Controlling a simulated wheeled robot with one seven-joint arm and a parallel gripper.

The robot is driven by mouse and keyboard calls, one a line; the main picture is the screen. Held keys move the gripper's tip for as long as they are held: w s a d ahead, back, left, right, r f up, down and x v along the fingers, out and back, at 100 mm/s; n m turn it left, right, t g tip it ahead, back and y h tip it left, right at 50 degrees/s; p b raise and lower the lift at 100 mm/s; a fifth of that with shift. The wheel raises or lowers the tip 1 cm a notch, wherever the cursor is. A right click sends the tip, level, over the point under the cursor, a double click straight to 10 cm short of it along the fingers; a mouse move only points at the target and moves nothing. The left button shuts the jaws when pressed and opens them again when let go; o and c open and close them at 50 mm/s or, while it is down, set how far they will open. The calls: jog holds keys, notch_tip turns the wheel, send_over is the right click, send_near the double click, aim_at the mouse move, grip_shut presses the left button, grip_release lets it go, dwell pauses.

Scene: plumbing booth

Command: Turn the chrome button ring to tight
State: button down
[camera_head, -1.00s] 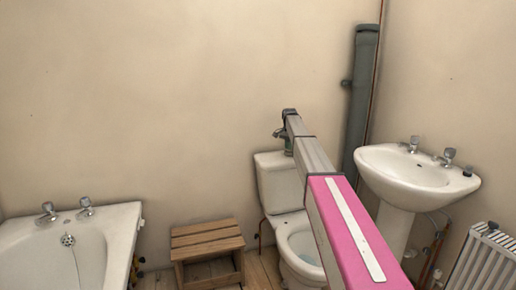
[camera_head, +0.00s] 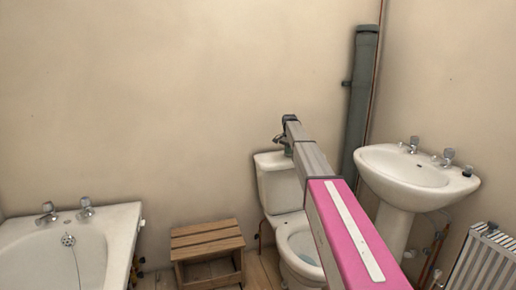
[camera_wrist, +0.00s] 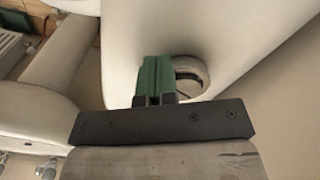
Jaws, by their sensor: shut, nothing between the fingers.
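The chrome button ring (camera_wrist: 203,82) shows in the wrist view as a round, shiny rim with a dark middle, set in a white surface that looks like the toilet cistern. My gripper (camera_wrist: 152,62) has green fingers pressed together, with nothing between them. They lie just left of the ring in that view and overlap its left edge; I cannot tell whether they touch it. In the head view my gripper (camera_head: 286,150) is over the white cistern (camera_head: 280,186). The ring is not discernible there.
A washbasin (camera_head: 400,180) stands right of the toilet, with a grey soil pipe (camera_head: 361,100) behind. A wooden stool (camera_head: 206,240) and a bathtub (camera_head: 115,245) are to the left. A radiator (camera_head: 485,262) is at the lower right. The wall above the cistern is clear.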

aim_at(281, 156)
jog(key=shift+w+a+f, duration=0.15)
jog(key=shift+a+f, duration=0.25)
jog(key=shift+f, duration=0.2)
jog(key=shift+w+a, duration=0.65)
jog(key=shift+a, duration=0.2)
jog(key=shift+w+a, duration=0.4)
jog(key=shift+w, duration=0.3)
jog(key=shift+s+a, duration=0.2)
jog(key=shift+a, duration=0.05)
dwell(0.4)
jog(key=shift+r, duration=3.1)
jog(key=shift+s+d, duration=0.1)
